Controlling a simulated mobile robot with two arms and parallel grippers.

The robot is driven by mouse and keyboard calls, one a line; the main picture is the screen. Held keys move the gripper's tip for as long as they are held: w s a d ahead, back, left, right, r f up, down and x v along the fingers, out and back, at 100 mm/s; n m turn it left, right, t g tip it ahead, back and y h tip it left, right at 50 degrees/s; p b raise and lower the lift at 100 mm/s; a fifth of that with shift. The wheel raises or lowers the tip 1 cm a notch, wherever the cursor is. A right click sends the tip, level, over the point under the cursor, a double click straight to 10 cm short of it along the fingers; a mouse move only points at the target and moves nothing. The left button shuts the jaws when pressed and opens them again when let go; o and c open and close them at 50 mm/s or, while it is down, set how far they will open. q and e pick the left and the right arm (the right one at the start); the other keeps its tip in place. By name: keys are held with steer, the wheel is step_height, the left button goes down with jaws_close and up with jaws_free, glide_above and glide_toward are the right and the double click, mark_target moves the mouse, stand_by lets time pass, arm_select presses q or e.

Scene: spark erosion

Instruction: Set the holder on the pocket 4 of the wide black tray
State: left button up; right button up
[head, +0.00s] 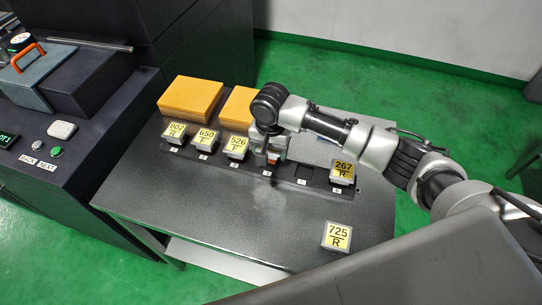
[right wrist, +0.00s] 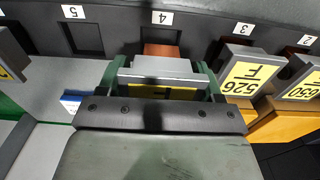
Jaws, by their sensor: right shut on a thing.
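The wide black tray (head: 318,185) lies across the grey table, with numbered pockets in a row; it also shows in the right wrist view (right wrist: 110,42). My right gripper (head: 269,155) is over pocket 4, and its green fingers (right wrist: 163,82) are shut on a grey holder (right wrist: 165,68) with a yellow label, mostly hidden. A copper-brown part (right wrist: 161,50) shows beyond the holder beside the "4" label (right wrist: 160,18). I cannot tell whether the holder touches the tray. My left gripper is not in view.
Holders 902 (head: 178,134), 650 (head: 206,139) and 526 (head: 237,147) stand in pockets 1 to 3, holder 267 (head: 342,172) in pocket 6. Pocket 5 (head: 309,173) is empty. Holder 725 (head: 337,236) stands on the table front. Orange boxes (head: 190,98) are behind.

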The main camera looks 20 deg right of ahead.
mark_target(271, 158)
steer(key=shift+f, duration=1.7)
steer(key=o, duration=1.3)
steer(key=shift+s+f, duration=0.1)
steer(key=shift+f, duration=0.05)
step_height(271, 158, up, 12)
steer(key=shift+r, duration=0.15)
